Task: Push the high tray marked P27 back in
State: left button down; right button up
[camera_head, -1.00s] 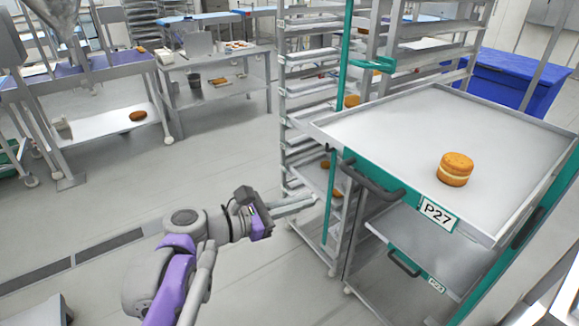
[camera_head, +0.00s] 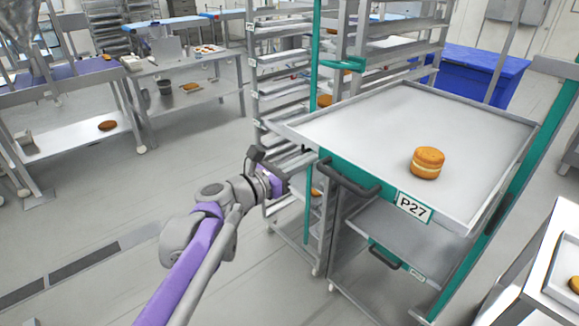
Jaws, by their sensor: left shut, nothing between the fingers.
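The high tray marked P27 (camera_head: 340,126) is a wide, flat grey metal tray with a teal front, a white P27 label (camera_head: 413,207) and a dark bar handle (camera_head: 348,181). It sticks out toward me from its teal-posted rack. A round filled cake (camera_head: 428,163) stands on it. My left gripper (camera_head: 298,160) is shut and empty, just left of the tray's front-left corner and handle. Its fingers point away from me toward the racks. They partly blend with the grey shelves, so I cannot tell whether they touch anything. My right gripper is out of view.
A lower tray (camera_head: 410,236) with its own handle (camera_head: 383,257) sits below P27. A tall shelf rack (camera_head: 283,60) stands behind my gripper. A blue bin (camera_head: 470,72) is behind the tray. A white stand (camera_head: 535,270) is at the lower right.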

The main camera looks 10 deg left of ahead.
pick_arm(q)
jog(key=shift+w+d, duration=0.35)
jog(key=shift+w, duration=0.1)
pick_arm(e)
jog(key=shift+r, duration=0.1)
